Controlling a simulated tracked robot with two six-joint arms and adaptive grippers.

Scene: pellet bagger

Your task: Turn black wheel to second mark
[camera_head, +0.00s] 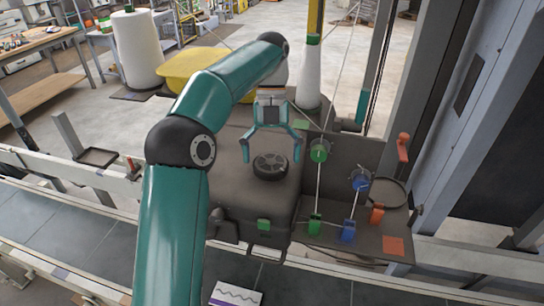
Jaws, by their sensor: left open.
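The black wheel (270,166) lies on top of the dark machine housing (240,200), with a spoked grey face upward. My left gripper (272,152) hangs above it, its fingers open and spread to either side of the wheel. The fingertips look near the wheel's rim, but I cannot tell whether they touch it. No marks around the wheel can be made out at this size. My right gripper does not show.
Right of the housing, a dark panel carries a green wheel (319,150) and a blue wheel (361,180) with rods. An orange handle (403,147) stands behind. A grey pillar (480,120) bounds the right side. A yellow tub (190,70) stands behind my arm.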

